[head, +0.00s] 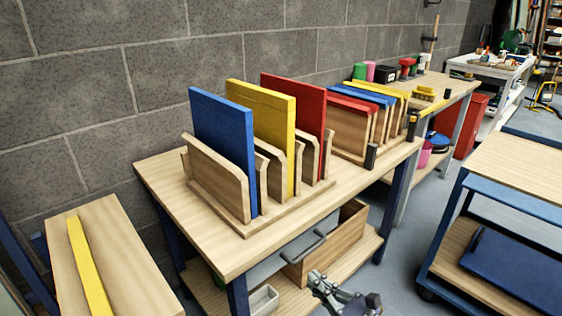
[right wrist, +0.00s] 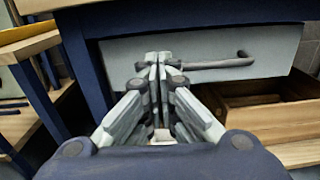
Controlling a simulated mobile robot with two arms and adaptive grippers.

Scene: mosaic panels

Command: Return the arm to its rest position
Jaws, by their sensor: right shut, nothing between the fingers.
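My right gripper (head: 345,296) shows at the bottom of the head view, in front of the workbench's lower part. In the right wrist view the right gripper (right wrist: 154,58) is shut with nothing between its fingers. Its tips appear in front of a grey drawer front (right wrist: 210,55) with a bar handle (right wrist: 208,64). Whether the tips touch the drawer cannot be told. My left gripper is in neither view.
A wooden workbench (head: 160,172) holds a rack with blue (head: 222,130), yellow (head: 262,118) and red (head: 295,105) panels. A wooden box (head: 335,243) sits below. A cart (head: 515,155) stands right, a side table (head: 120,255) left. Grey floor (head: 400,255) lies between bench and cart.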

